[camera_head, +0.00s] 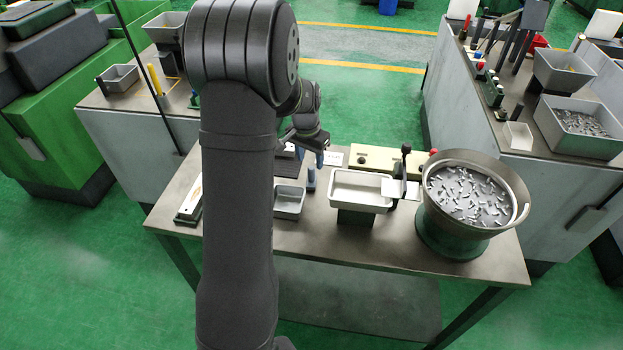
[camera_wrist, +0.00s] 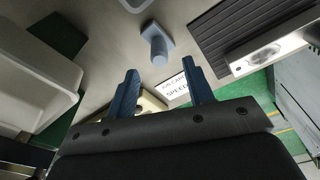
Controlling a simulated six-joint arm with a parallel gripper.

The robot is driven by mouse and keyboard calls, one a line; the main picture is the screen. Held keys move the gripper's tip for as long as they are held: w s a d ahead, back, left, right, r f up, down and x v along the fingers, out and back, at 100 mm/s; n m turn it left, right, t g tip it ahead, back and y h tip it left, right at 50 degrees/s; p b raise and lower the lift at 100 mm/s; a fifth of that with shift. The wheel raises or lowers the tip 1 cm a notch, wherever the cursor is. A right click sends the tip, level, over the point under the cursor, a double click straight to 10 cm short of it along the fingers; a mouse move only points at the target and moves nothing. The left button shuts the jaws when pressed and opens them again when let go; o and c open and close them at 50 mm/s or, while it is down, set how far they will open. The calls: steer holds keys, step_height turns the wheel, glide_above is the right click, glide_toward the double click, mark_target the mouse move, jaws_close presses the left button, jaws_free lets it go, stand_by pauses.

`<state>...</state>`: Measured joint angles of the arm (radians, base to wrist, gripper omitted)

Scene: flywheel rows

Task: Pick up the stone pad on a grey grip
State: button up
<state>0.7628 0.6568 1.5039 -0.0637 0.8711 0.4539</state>
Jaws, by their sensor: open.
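A grey-blue upright grip on a flat square pad (camera_wrist: 158,46) stands on the metal table; it looks like the stone pad on its grip. In the head view it is a small post (camera_head: 311,178) just right of a grey tray. My gripper (camera_wrist: 160,69) is open, with two blue fingers apart and nothing between them. In the wrist view the grip shows just beyond the fingertips, apart from them. In the head view my gripper (camera_head: 318,159) hangs above and behind the post, partly hidden by my arm.
A small grey tray (camera_head: 289,213) is left of the post and a larger tray (camera_head: 335,200) is right. A bowl of metal pins (camera_head: 429,222) stands at the right. A printed card (camera_wrist: 177,87) and a dark ridged block (camera_wrist: 238,22) lie nearby.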

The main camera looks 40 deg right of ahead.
mark_target(311, 168)
steer(key=shift+w+d+f, duration=0.1)
steer(key=shift+d+f, duration=0.1)
steer(key=shift+f, duration=1.25)
steer(key=shift+d+f, duration=0.15)
steer(key=shift+f, duration=1.25)
jaws_close()
step_height(311, 168, up, 10)
steer(key=shift+r, duration=0.1)
